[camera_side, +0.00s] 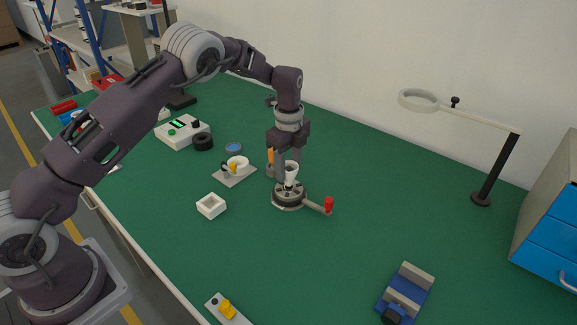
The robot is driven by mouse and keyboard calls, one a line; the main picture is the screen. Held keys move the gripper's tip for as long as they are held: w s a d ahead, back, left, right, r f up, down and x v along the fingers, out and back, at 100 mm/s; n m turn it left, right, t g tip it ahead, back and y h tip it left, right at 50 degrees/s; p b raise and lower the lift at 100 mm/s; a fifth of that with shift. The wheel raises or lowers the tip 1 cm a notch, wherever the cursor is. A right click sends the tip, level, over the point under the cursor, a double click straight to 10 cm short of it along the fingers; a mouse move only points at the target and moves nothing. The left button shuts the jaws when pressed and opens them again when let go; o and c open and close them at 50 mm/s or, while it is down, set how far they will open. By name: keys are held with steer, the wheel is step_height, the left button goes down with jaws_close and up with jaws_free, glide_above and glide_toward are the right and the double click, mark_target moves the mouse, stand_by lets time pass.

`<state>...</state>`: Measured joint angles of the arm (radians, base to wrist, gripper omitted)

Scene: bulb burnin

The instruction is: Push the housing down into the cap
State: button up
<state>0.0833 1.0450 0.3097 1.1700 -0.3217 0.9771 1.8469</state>
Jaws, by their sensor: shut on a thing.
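My gripper (288,168) points straight down and is shut on a white housing (291,178), which is upright and narrows toward its lower end. The housing is over the middle of a round grey fixture (278,199) with a lever ending in a red knob (328,204). Its lower end meets or nearly meets the fixture's centre. I cannot make out the cap there, or how deep the housing sits in it.
A small white open box (211,206) stands to the left, and a grey plate with a white ring (237,162) lies behind it. A screwdriver-like orange handle (270,155) is close behind my gripper. A blue vise (404,294) is at front right.

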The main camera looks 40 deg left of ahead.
steer(key=shift+f, duration=0.25)
stand_by(0.3)
steer(key=shift+f, duration=0.5)
steer(key=shift+f, duration=0.75)
stand_by(0.9)
steer(key=o, duration=1.4)
step_height(320, 180, up, 7)
steer(key=shift+r, duration=0.1)
